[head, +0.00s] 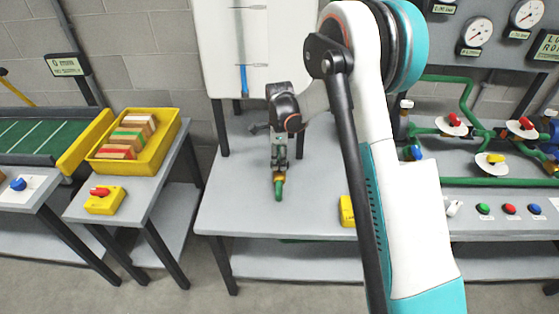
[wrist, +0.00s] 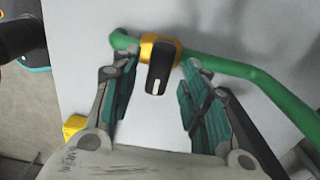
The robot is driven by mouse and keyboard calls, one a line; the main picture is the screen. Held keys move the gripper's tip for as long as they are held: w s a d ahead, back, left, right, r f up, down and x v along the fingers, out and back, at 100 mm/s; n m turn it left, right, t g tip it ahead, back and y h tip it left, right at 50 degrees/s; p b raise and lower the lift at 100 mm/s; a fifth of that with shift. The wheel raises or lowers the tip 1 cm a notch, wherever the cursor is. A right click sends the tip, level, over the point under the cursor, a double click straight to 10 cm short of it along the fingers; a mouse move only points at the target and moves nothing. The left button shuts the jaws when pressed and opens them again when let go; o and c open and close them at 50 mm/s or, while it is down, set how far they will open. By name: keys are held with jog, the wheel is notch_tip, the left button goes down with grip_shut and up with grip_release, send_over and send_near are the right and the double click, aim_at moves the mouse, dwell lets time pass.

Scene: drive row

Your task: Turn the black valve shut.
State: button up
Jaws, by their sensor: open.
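The black valve (wrist: 159,70) shows in the wrist view as a black lever with a white slot mark, on a yellow body around a green pipe (wrist: 235,70). The lever points roughly across the pipe. My gripper (wrist: 160,62) is open, with one teal-padded finger on each side of the lever and visible gaps between. In the head view my gripper (head: 279,165) points down over the pipe's green end (head: 279,190) on the middle grey table (head: 235,200). It hides the lever there.
A white panel with a blue-filled tube (head: 243,75) stands behind my gripper. A yellow box (head: 347,211) sits to the right, partly behind my arm. Green pipes with red, blue and yellow valves (head: 490,160) are at right. A yellow bin (head: 160,150) is at left.

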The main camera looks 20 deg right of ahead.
notch_tip(320, 180, up, 11)
jog(key=shift+f, duration=0.15)
dwell(0.5)
jog(key=s+r+n+t, duration=0.3)
jog(key=s+r+n, duration=0.7)
jog(key=s+r, duration=0.4)
jog(key=s+f+n+t, duration=0.2)
jog(key=s+n+t, duration=0.2)
jog(key=s+n, duration=0.7)
jog(key=s, duration=0.8)
jog(key=shift+s+n, duration=0.3)
jog(key=shift+n, duration=0.1)
